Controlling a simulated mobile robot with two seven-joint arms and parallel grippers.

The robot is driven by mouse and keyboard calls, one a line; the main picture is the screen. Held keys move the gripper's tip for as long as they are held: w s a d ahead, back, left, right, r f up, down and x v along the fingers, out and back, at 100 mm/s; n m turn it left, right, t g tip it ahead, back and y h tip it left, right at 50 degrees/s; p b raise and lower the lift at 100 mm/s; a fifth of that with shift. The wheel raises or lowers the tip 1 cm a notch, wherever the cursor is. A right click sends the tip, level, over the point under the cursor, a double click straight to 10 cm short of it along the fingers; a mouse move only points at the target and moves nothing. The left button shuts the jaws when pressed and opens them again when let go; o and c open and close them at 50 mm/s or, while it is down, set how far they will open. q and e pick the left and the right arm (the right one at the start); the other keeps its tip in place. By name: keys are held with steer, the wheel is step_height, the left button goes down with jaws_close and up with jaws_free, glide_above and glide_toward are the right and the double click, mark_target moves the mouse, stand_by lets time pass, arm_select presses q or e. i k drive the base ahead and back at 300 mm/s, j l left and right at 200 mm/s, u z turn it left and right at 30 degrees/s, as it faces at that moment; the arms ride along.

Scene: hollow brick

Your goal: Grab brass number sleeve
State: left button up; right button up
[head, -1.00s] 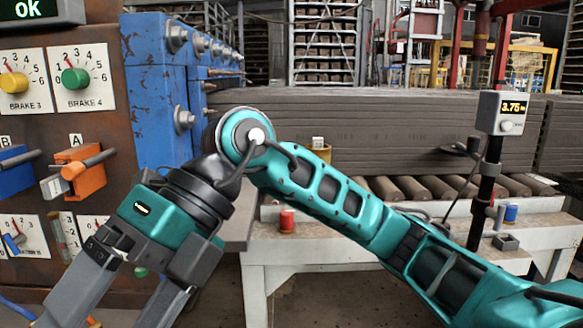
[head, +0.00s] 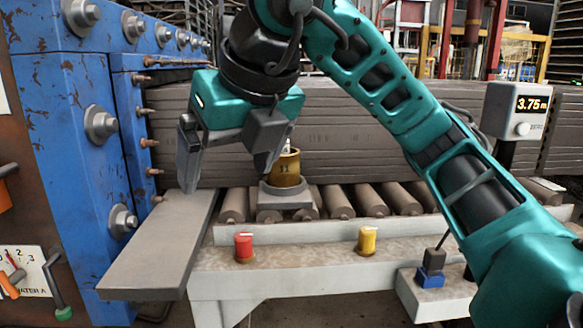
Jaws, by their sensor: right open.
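The brass number sleeve (head: 286,168) stands upright on a small grey stand at the roller conveyor, with a dark number on its side and a light peg tip showing at its top. My right gripper (head: 227,178) is open, fingers pointing down, just left of the sleeve in the picture. Its right finger overlaps the sleeve's upper left edge in view; I cannot tell whether they touch. Nothing shows between the fingers. My left gripper is not in view.
A blue steel press frame (head: 75,130) with bolts stands close on the left. A grey plank (head: 165,250) juts forward beside it. A red cap (head: 243,245) and a yellow cap (head: 367,240) sit on the bench (head: 305,268). A readout post (head: 517,110) stands at right.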

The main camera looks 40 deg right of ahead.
mark_target(285, 171)
steer(key=i+l, duration=0.15)
steer(key=l, duration=0.25)
steer(key=i+l, duration=0.15)
steer(key=l, duration=0.25)
steer(key=i+l, duration=0.15)
steer(key=l, duration=0.25)
